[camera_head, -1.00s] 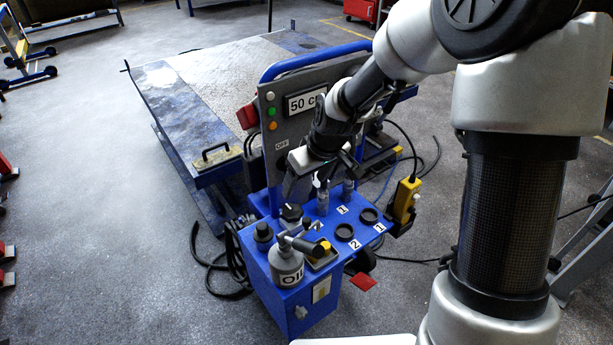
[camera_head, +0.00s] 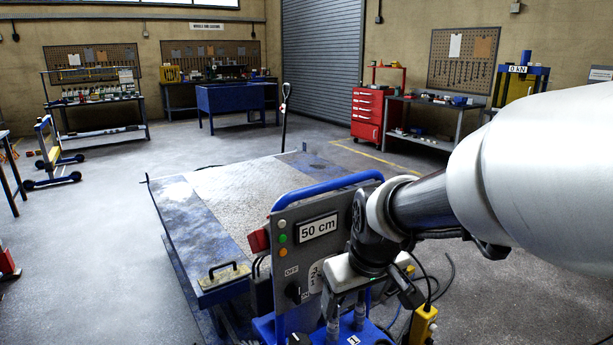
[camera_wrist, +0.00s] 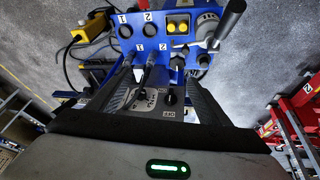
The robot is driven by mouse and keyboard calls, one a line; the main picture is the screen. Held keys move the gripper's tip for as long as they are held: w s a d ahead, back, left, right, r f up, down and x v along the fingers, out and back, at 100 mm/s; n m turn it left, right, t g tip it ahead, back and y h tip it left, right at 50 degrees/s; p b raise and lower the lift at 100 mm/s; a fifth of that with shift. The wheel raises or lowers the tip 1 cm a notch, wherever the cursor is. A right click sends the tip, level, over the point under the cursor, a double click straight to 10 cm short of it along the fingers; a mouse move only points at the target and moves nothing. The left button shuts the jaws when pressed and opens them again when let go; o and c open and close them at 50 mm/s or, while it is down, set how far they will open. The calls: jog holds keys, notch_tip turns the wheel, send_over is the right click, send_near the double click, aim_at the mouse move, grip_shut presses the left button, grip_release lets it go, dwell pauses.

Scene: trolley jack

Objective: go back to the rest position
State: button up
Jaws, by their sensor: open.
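My gripper (camera_head: 366,300) is in front of the grey control panel (camera_head: 305,215) in the head view, pointing downward above the blue shelf (camera_head: 268,326). The panel carries a "50 cm" display (camera_head: 319,227) and green, orange lamps. My gripper and wrist hide the panel's right part. Whether a finger touches anything cannot be told.
The lift table (camera_head: 225,190) lies behind the panel. A red tool cabinet (camera_head: 367,115) stands far back.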

jog(key=s+d+r+m+t, duration=0.1)
jog(key=s+d+r+m, duration=0.2)
jog(key=s, duration=0.5)
jog(key=s+d+r+m, duration=0.15)
jog(key=s+r, duration=0.25)
jog(key=s, duration=0.4)
notch_tip(320, 180, up, 20)
jog(key=p, duration=2)
jog(key=shift+d+h, duration=0.3)
jog(key=shift+d, duration=0.05)
jog(key=shift+w+r, duration=0.1)
